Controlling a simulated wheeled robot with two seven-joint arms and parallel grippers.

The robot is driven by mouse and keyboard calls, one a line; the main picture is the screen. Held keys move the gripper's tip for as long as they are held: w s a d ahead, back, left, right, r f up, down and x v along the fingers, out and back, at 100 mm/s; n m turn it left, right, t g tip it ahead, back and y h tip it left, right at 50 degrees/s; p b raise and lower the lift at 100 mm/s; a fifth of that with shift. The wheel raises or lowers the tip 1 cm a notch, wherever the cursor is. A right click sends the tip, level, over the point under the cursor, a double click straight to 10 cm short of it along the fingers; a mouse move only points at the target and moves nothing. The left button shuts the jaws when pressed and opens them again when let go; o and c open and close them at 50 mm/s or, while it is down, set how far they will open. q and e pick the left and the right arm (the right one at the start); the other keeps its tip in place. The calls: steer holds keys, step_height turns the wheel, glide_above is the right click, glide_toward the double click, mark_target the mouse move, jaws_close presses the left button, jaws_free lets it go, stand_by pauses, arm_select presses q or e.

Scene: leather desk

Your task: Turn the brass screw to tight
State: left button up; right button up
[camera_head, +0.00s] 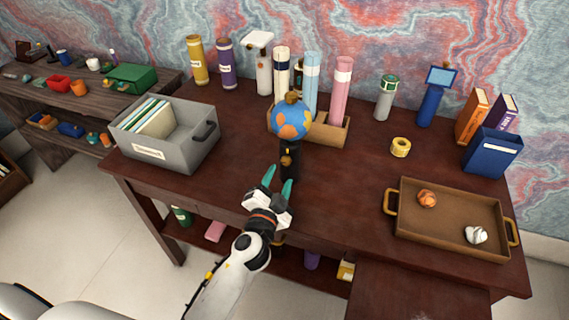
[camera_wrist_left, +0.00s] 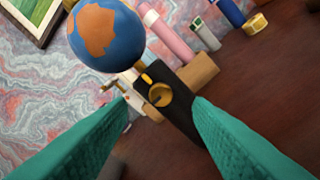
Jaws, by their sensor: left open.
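The brass screw (camera_wrist_left: 158,95) is a round knob on the front of a black stand that carries a blue and orange globe (camera_head: 291,121). In the head view the screw (camera_head: 287,160) looks small, just below the globe. The black stand (camera_head: 291,163) rises from the desk. My left gripper (camera_head: 279,184) is open and empty, in front of the stand and pointing at it. In the left wrist view its teal fingers lie on either side of the screw, nearer the camera, and appear apart from it. My right gripper is not in view.
A grey file box (camera_head: 190,150) stands left of the globe on the dark wooden desk. Behind the globe is a tan holder (camera_head: 332,136) with tall tubes. A brown tray (camera_head: 430,226) lies at right, with a yellow tape roll (camera_head: 400,147) behind it. The desk right of the stand is clear.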

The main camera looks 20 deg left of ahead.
mark_target(286, 163)
arm_select(q)
steer(key=w, duration=0.5)
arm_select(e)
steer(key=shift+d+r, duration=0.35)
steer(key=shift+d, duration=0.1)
arm_select(q)
steer(key=c, duration=1)
